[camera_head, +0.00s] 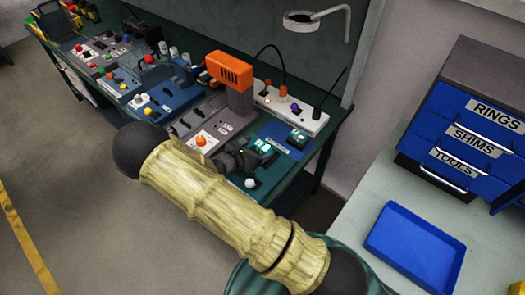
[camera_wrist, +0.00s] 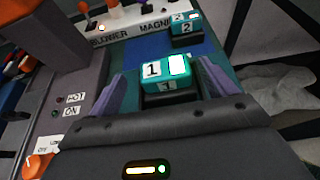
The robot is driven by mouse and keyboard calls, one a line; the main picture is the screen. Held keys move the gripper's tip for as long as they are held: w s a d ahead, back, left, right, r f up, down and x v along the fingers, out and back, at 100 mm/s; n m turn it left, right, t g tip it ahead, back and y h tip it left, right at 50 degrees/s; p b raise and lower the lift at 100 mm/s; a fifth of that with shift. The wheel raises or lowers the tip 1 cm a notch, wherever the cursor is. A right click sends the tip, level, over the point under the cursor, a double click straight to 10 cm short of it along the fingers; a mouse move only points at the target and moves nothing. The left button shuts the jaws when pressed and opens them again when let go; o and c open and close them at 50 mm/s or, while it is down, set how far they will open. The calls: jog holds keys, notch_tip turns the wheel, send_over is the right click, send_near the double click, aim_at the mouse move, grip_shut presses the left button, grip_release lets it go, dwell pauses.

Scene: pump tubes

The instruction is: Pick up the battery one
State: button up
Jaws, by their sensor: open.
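Battery one (camera_wrist: 152,72) is a teal block with a white "1" label and a bright white patch, seen close up in the wrist view. It sits in a dark holder (camera_wrist: 168,87) that also carries a "1". My gripper (camera_wrist: 165,70) is open, with one purple finger on each side of the battery; I cannot tell whether they touch it. A second teal battery marked "2" (camera_wrist: 185,28) stands farther back. In the head view, battery one (camera_head: 263,145) shows beside my dark gripper (camera_head: 245,155), and battery two (camera_head: 297,138) is to its right.
A grey unit with an orange head (camera_head: 230,68) stands close behind my gripper. A white panel (camera_head: 300,118) with knobs lies beyond the batteries. A white ball knob (camera_head: 250,183) is near my gripper. A blue tray (camera_head: 414,247) lies on the right table.

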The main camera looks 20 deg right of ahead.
aim_at(266, 144)
jog(key=x, duration=0.2)
jog(key=p+x, duration=0.1)
jog(key=x, duration=0.2)
jog(key=shift+s+d, duration=0.15)
jog(key=shift+s, duration=0.1)
jog(key=c, duration=1.3)
jog(key=shift+r, duration=0.1)
notch_tip(266, 144, up, 10)
jog(key=shift+f+b, duration=0.1)
jog(key=shift+b, duration=0.45)
